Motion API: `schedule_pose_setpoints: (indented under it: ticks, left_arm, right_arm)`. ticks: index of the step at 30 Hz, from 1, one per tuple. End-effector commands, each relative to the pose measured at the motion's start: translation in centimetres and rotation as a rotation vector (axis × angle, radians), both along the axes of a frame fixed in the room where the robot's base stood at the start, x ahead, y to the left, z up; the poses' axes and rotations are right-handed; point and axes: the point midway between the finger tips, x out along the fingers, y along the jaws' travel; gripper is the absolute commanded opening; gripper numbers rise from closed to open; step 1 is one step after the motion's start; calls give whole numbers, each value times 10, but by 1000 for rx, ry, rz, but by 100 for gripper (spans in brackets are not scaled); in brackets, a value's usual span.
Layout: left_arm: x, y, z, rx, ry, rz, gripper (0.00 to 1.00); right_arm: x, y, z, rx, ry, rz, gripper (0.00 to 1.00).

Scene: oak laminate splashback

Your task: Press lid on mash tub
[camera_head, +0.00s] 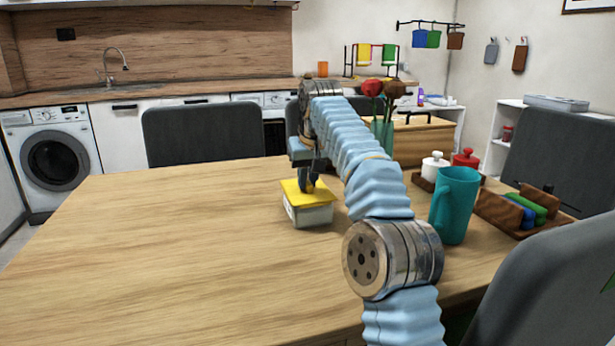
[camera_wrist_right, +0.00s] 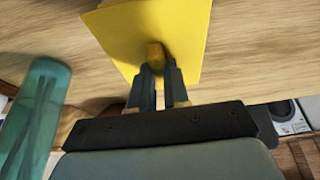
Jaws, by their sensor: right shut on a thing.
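The white mash tub (camera_head: 309,215) stands on the wooden table. The yellow lid (camera_head: 296,194) lies over its top and looks slightly askew; I cannot tell whether its rim is seated. My right gripper (camera_head: 308,186) comes down from above and is shut on the lid's knob. In the right wrist view, the fingertips (camera_wrist_right: 157,68) grip the yellow knob (camera_wrist_right: 155,52) in the middle of the square lid (camera_wrist_right: 185,25). The tub is hidden under the lid there. My left gripper is out of view.
A wooden caddy (camera_head: 497,213) and white and red pots (camera_head: 434,168) stand nearby. The table's left side (camera_head: 150,240) is clear.

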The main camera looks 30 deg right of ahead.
Motion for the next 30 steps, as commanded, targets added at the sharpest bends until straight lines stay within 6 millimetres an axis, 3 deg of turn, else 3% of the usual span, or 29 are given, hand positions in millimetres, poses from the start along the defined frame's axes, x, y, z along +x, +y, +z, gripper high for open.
schedule_pose_setpoints:
  ticks: [8,9,14,20,25,30]
  left_arm:
    - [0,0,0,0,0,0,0]
    - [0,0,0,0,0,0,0]
    - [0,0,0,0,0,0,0]
    - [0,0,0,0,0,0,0]
    - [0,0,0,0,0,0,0]
    - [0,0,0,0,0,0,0]
  right_arm:
    - [0,0,0,0,0,0,0]
    - [0,0,0,0,0,0,22]
    - [0,0,0,0,0,0,46]
    - [0,0,0,0,1,0,46]
    - [0,0,0,0,1,0,71]
    - [0,0,0,0,1,0,71]
